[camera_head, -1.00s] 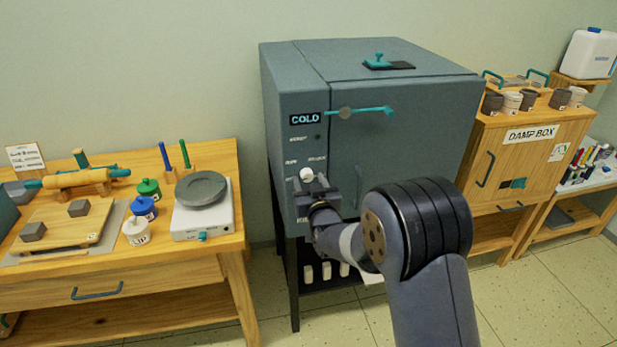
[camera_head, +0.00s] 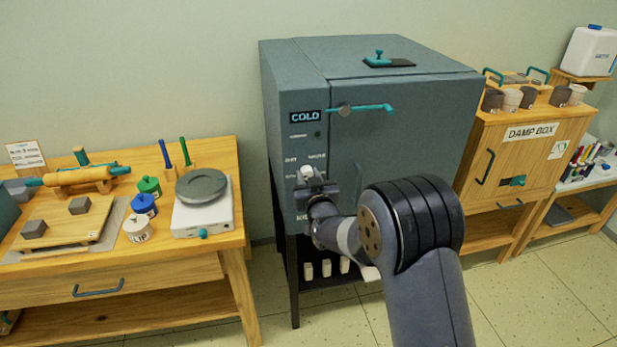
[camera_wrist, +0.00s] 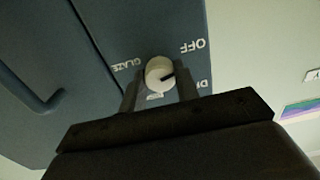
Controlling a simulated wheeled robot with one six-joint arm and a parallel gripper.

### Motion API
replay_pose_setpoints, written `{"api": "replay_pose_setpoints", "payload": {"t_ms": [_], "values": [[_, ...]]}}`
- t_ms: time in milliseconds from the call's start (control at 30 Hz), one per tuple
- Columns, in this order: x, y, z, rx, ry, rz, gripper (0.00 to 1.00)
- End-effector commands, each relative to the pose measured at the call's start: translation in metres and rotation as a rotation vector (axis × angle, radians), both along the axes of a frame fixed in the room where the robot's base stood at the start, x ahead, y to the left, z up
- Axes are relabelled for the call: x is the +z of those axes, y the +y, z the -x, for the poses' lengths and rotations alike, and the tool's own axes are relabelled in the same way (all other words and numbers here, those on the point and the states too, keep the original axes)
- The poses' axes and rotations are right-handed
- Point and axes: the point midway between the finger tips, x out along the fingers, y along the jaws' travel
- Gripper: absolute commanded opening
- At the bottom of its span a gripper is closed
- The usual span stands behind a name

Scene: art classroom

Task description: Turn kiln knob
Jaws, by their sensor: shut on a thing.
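The kiln (camera_head: 400,130) is a blue-grey cabinet with a dark "COLD" display and a teal latch handle on its front. Its white round knob (camera_head: 307,172) sits on the left front panel. In the wrist view the knob (camera_wrist: 160,73) has a dark pointer mark, with "OFF" and "GLAZE" printed around it and other labels partly hidden. My gripper (camera_head: 310,181) is at the panel, its fingers on either side of the knob and shut on it. In the wrist view my gripper (camera_wrist: 160,88) covers the lower labels.
A wooden table (camera_head: 205,255) at left holds a wheel-topped white scale (camera_head: 203,215), small jars (camera_head: 144,205) and a rolling pin (camera_head: 78,178). A wooden damp box (camera_head: 530,160) stands right of the kiln. Floor between is open.

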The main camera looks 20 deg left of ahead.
Motion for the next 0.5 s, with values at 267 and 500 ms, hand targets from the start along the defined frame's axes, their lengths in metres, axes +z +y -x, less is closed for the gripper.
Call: {"api": "replay_pose_setpoints", "payload": {"t_ms": [267,500], "values": [[-0.0008,0.0001,0.0001,0.000,0.004,-0.008,0.07],[-0.0044,0.0001,0.0000,0.000,0.043,-0.076,0.07]]}}
